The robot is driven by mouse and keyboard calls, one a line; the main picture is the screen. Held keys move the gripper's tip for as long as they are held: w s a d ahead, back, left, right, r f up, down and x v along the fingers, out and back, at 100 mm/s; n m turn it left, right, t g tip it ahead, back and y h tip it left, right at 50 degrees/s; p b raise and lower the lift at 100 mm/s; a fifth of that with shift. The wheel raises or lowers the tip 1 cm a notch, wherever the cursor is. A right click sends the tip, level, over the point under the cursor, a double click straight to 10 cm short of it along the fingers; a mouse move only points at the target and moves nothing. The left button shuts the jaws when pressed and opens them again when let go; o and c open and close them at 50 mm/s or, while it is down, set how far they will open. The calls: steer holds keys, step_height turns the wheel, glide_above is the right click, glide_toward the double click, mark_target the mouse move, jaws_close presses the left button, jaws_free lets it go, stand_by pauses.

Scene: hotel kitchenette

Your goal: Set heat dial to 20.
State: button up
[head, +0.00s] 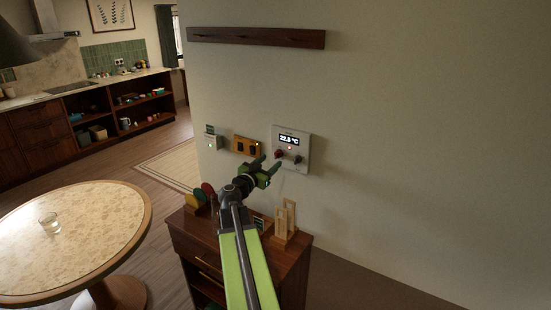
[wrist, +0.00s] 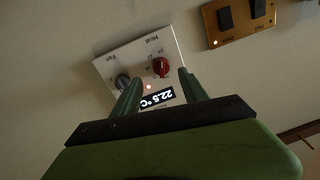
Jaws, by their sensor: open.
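The white thermostat panel (head: 304,146) is on the wall, and its display (head: 289,139) reads 22.5 °C. The red heat dial (head: 280,154) sits below the display at left, with a dark fan dial (head: 297,160) to its right. In the wrist view the panel appears upside down, with the heat dial (wrist: 161,67) by the "Heat" label and the fan dial (wrist: 123,82) at left. My gripper (head: 270,163) is open and empty in front of the panel. In the wrist view its fingers (wrist: 160,76) appear on either side of the heat dial; contact cannot be told.
A brass switch plate (head: 246,146) with two dark switches is left of the panel, and a small white device (head: 212,141) is farther left. A wooden cabinet (head: 292,254) stands below, with a wooden rack (head: 285,224) on top. A wooden shelf (head: 256,37) is above.

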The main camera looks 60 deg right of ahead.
mark_target(276, 156)
steer(key=d, duration=0.5)
steer(key=shift+w+d, duration=0.15)
steer(key=shift+w, duration=0.15)
jaws_close()
